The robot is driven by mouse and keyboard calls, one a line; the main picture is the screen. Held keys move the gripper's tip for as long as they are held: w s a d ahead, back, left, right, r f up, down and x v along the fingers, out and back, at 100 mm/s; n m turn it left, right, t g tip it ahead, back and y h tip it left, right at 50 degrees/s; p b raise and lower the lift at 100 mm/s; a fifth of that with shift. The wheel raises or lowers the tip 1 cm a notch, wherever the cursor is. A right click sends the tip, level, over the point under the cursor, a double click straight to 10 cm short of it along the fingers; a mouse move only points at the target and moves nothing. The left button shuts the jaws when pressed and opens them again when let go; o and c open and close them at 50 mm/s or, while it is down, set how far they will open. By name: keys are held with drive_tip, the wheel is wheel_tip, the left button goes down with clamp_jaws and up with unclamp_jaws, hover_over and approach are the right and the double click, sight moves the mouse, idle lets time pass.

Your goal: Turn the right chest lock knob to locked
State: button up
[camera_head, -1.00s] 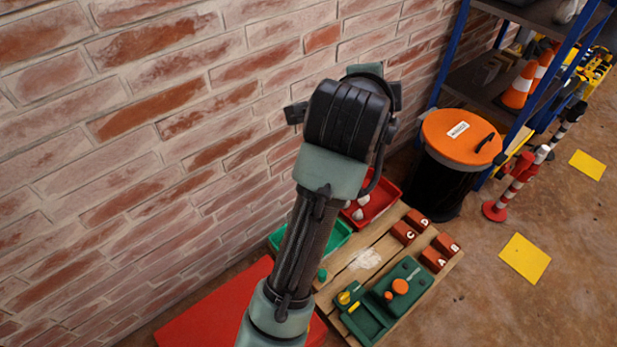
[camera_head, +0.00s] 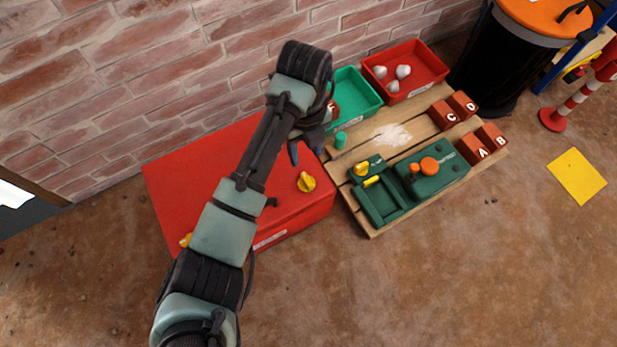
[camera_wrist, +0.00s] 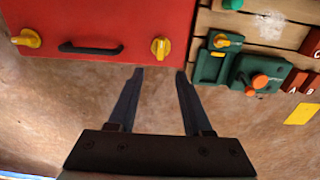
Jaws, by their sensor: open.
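The red chest (camera_head: 215,165) stands against the brick wall, and its front also shows in the wrist view (camera_wrist: 125,20). Its right yellow lock knob (camera_head: 306,182) is bare; in the wrist view this knob (camera_wrist: 160,48) has its grip roughly upright. The left yellow knob (camera_wrist: 27,38) lies more sideways there; in the head view this knob (camera_head: 186,240) is partly behind my arm. A black handle (camera_wrist: 90,48) sits between them. My gripper (camera_wrist: 160,73) is open and empty, its fingertips pointing toward the right knob and apart from it.
Right of the chest is a wooden pallet (camera_head: 425,133) with a green fixture (camera_head: 440,180) and red lettered blocks (camera_head: 462,105). Green (camera_head: 355,95) and red (camera_head: 425,75) bins stand behind. A black barrel (camera_head: 500,60) is beyond. The floor in front is clear.

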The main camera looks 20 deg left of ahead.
sight(306, 179)
wheel_tip(306, 179, down, 12)
drive_tip(key=b, duration=0.8)
drive_tip(key=shift+f, duration=0.25)
drive_tip(key=shift+w, duration=0.1)
clamp_jaws()
